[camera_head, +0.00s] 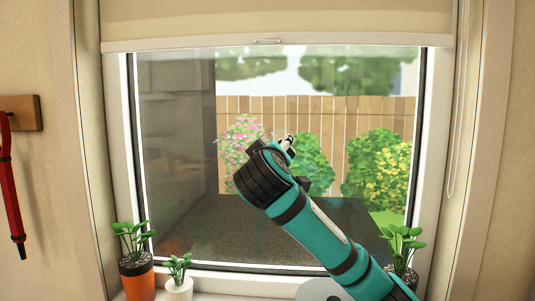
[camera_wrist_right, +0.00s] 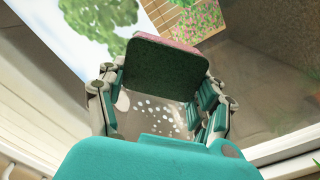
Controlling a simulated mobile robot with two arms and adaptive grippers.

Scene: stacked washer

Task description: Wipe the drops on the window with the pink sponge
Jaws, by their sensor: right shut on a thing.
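The window (camera_head: 178,150) fills the middle of the head view, with a white frame around its glass. My right gripper (camera_head: 287,147) is in front of the middle of the glass. In the right wrist view, my right gripper (camera_wrist_right: 160,85) is shut on the pink sponge (camera_wrist_right: 165,66), which shows a dark green face and a thin pink edge. White drops (camera_wrist_right: 152,112) show between the fingers, below the sponge in the picture. In the head view, I cannot make out the sponge or the drops. Whether the sponge touches the glass is unclear. My left gripper is not in view.
Potted plants stand along the sill: an orange pot (camera_head: 137,279) and a white pot (camera_head: 179,289) at left, another plant (camera_head: 402,247) at right, partly behind my arm. A rolled blind (camera_head: 270,22) covers the top. A red thing (camera_head: 12,190) hangs at far left.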

